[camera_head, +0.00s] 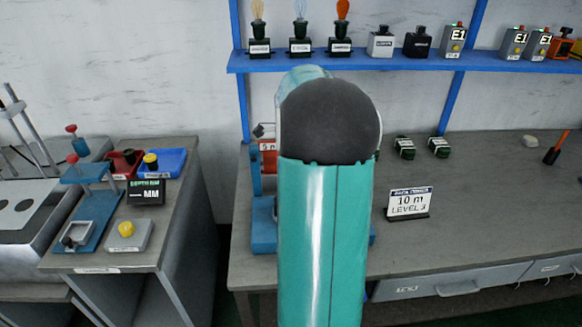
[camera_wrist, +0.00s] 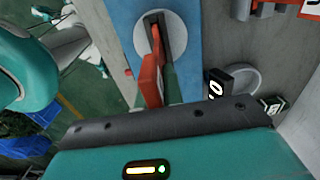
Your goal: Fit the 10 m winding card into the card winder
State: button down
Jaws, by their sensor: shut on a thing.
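The card winder (camera_head: 263,238) is a blue stand on the right-hand bench in the head view, mostly hidden behind my arm. In the wrist view its blue plate (camera_wrist: 200,50) carries a pale round disc (camera_wrist: 142,42) with dark upright cheeks (camera_wrist: 168,33). A red card (camera_wrist: 150,84), seen nearly edge-on, stands against the disc, a dark green strip beside it. My gripper (camera_wrist: 160,96) is shut on this card; its fingertips are largely hidden. The card's length mark is not readable, and I cannot tell how deeply it sits between the cheeks.
A red "5 m" card (camera_head: 268,153) shows behind the winder. A "10 m LEVEL" sign (camera_head: 409,202) stands right of my arm. Two dark green coils (camera_head: 421,147) lie farther back under a blue shelf (camera_head: 400,63). The bench's front right is clear. A gauge bench (camera_head: 130,262) stands left, across a gap.

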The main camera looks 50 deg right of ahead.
jog(key=shift+f, duration=1)
jog(key=c, duration=1.5)
grip_release()
jog(key=shift+o, duration=0.2)
notch_tip(320, 180, up, 14)
jog(key=shift+f, duration=0.1)
